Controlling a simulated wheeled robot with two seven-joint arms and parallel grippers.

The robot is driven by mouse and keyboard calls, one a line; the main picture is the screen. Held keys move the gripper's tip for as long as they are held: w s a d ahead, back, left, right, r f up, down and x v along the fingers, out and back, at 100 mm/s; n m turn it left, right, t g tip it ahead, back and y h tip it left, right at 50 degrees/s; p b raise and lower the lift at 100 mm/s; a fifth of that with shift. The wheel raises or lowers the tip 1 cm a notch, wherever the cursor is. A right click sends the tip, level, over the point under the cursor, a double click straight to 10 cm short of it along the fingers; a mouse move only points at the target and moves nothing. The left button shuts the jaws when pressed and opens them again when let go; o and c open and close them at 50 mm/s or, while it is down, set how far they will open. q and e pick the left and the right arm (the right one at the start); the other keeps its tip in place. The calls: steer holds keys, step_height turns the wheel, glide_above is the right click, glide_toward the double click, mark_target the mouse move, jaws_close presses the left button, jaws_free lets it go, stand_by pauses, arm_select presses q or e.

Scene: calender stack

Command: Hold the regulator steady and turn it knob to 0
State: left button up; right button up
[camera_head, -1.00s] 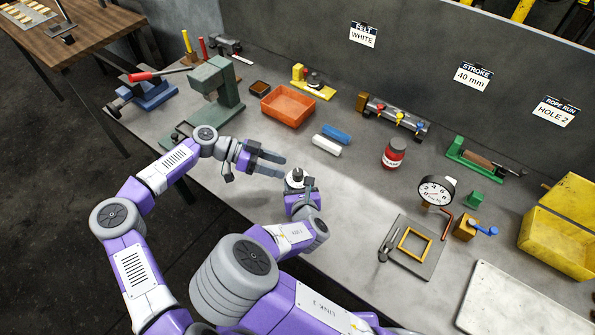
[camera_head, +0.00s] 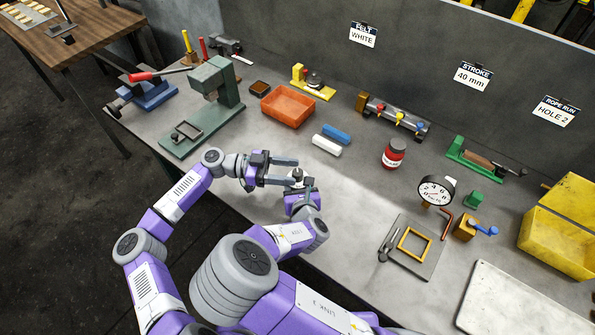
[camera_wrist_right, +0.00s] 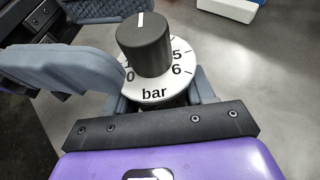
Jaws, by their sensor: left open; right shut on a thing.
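The regulator (camera_head: 297,174) is small in the head view, with a dark knob and white dial. In the right wrist view its black knob (camera_wrist_right: 145,50) stands over the white dial (camera_wrist_right: 160,86), which reads 0, 1, 5, 6 and "bar". The knob's white line points to the far side, away from "bar"; the 0 is at near left. My right gripper (camera_head: 302,188) is shut on the regulator below the dial. My left gripper (camera_head: 294,171) is open, its fingers reaching in from the left around the knob's height. Whether they touch the knob is unclear.
A white cylinder (camera_head: 326,145) and a blue one (camera_head: 336,132) lie behind the grippers. An orange tray (camera_head: 288,106) and a green press (camera_head: 215,85) stand at back left. A red jar (camera_head: 393,154) and a dial gauge (camera_head: 436,191) stand right. The bench centre is clear.

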mark_target(297, 172)
arm_select(q)
steer(key=shift+s+d, duration=0.15)
steer(key=shift+d, duration=0.65)
steer(key=shift+s+d, duration=0.1)
steer(key=shift+d, duration=0.65)
steer(key=shift+c, duration=0.2)
steer(key=c, duration=0.9)
steer(key=shift+n+t, duration=1.15)
steer(key=shift+t, duration=0.65)
steer(key=shift+n+t, duration=1.15)
steer(key=shift+t, duration=0.65)
steer(key=o, duration=0.9)
steer(key=shift+o, duration=0.2)
steer(key=shift+a, duration=0.1)
